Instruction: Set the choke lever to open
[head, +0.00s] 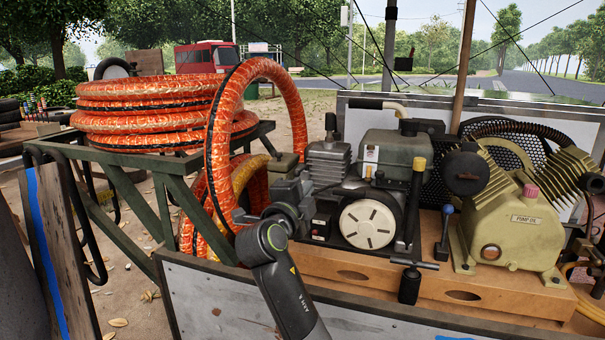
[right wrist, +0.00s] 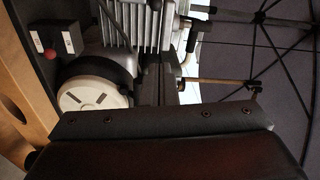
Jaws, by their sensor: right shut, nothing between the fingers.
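The engine (head: 385,160) has a white round starter cover (head: 367,223), which also shows in the right wrist view (right wrist: 95,95). A small black panel (head: 320,221) with a red button and pale labels sits left of the cover. I cannot tell for certain which part is the choke lever, or its setting. A white tag (head: 371,157) is on the grey engine housing. My right gripper (head: 244,216) is shut and empty, left of the engine beside the orange hose, apart from the panel. My arm partly hides it. My left gripper is not in view.
An orange hose (head: 222,150) loops close to my right arm. A dark screwed bar (right wrist: 160,120) crosses the right wrist view.

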